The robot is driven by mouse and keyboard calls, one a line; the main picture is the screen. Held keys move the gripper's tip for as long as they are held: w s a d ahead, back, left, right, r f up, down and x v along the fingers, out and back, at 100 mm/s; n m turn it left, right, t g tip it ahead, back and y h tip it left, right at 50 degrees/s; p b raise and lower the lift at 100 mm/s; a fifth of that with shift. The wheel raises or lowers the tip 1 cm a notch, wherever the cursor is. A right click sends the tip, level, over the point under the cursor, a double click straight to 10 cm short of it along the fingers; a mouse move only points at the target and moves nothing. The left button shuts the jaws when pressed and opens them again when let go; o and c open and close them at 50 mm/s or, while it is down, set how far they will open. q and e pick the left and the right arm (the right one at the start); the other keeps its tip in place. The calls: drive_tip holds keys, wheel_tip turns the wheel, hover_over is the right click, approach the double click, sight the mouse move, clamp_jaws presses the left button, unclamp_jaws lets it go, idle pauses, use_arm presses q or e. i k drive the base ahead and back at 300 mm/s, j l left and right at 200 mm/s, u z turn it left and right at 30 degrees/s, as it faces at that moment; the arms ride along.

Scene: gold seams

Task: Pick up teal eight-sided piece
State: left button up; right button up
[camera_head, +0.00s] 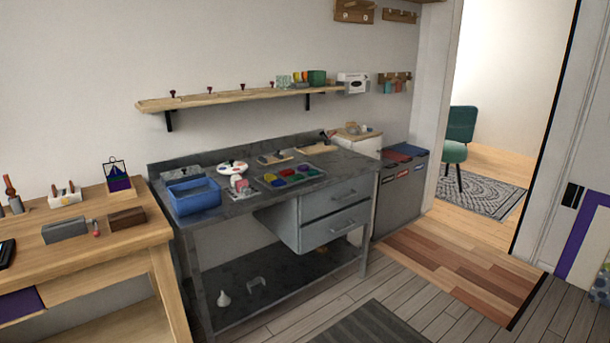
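I cannot pick out a teal eight-sided piece for certain at this distance. A grey tray (262,182) on the dark grey workbench (240,207) holds several small coloured items, too small to tell their shapes. A pale green item (284,81) and a green item (317,77) stand on the wall shelf (225,97), and their exact shapes are unclear. Neither of my grippers is in view.
A blue bin (195,198) stands at the workbench's left end. A wooden table (100,258) stands at the left. A grey drawer unit (335,213) hangs under the bench top. The floor (440,300) in front is clear around a dark mat (368,325). A doorway opens at right.

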sight(313, 173)
drive_tip(key=i+l+u, duration=0.15)
drive_tip(key=u, duration=0.35)
drive_tip(key=i+l+u, duration=0.2)
drive_tip(key=u, duration=0.25)
drive_tip(key=i+l+u, duration=0.15)
drive_tip(key=l, duration=0.15)
drive_tip(key=i+l+u, duration=0.15)
drive_tip(key=l+u, duration=0.1)
drive_tip(key=l, duration=0.3)
drive_tip(key=i+l, duration=0.15)
drive_tip(key=l, duration=0.3)
drive_tip(key=i+l+u, duration=0.1)
drive_tip(key=l, duration=0.35)
drive_tip(key=i+l+u, duration=0.1)
drive_tip(key=l, duration=0.35)
drive_tip(key=i+l, duration=0.2)
drive_tip(key=l, duration=0.3)
